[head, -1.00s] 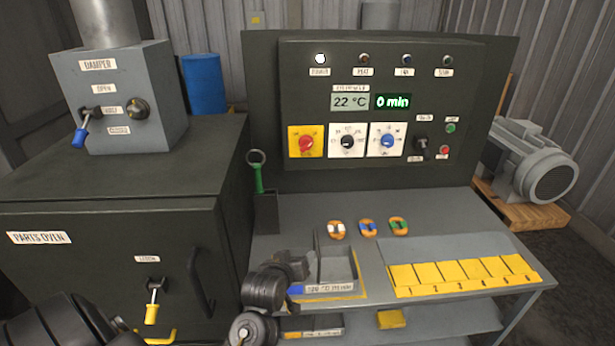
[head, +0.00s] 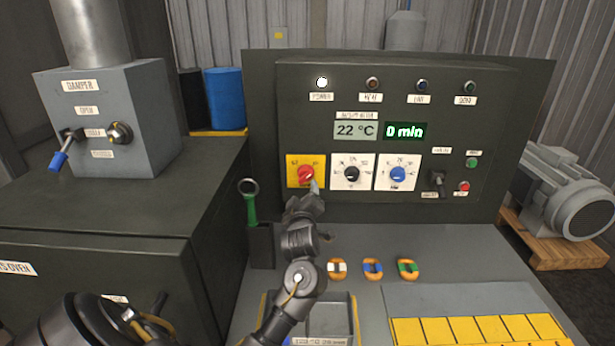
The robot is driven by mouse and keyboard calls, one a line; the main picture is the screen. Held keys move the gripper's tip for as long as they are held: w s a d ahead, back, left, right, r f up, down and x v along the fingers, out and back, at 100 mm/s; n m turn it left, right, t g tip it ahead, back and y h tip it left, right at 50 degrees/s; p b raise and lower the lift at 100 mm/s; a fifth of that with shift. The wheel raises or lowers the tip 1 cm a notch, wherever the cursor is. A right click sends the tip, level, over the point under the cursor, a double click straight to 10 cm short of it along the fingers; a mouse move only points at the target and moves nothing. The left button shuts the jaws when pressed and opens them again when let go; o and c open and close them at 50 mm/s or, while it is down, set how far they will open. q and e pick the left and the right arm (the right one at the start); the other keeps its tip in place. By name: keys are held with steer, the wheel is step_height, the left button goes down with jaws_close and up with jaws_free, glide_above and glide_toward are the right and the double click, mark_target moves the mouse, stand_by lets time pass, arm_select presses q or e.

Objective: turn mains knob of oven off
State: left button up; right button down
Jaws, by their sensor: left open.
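The mains knob (head: 305,174) is red and sits on a yellow plate (head: 292,183) at the left of the control panel's dial row. The small print on the plate is too blurred to read. The white power lamp (head: 322,82) above it is lit. My left gripper (head: 314,187) is raised in front of the panel, open, with its tip just below and right of the red knob. It overlaps the plate's lower right corner; whether it touches the knob I cannot tell. My right gripper is not in view.
A dial with a black knob (head: 352,173) and one with a blue knob (head: 398,174) sit right of the mains knob. A green-handled tool (head: 250,206) stands in a holder at the left. Several ringed pieces and a tray lie on the bench below.

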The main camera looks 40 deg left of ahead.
mark_target(306, 180)
arm_select(q)
steer(key=p+x, duration=0.1)
steer(key=x, duration=0.4)
steer(key=shift+w+p, duration=0.3)
steer(key=shift+p, duration=0.1)
steer(key=p+x, duration=0.1)
steer(key=x, duration=0.3)
steer(key=shift+f, duration=0.15)
steer(key=shift+w+a, duration=0.1)
steer(key=shift+a, duration=0.1)
steer(key=shift+w, duration=0.1)
steer(key=shift+w+a+f, duration=0.1)
steer(key=shift+w, duration=0.2)
steer(key=shift+s, duration=0.1)
steer(key=c, duration=0.8)
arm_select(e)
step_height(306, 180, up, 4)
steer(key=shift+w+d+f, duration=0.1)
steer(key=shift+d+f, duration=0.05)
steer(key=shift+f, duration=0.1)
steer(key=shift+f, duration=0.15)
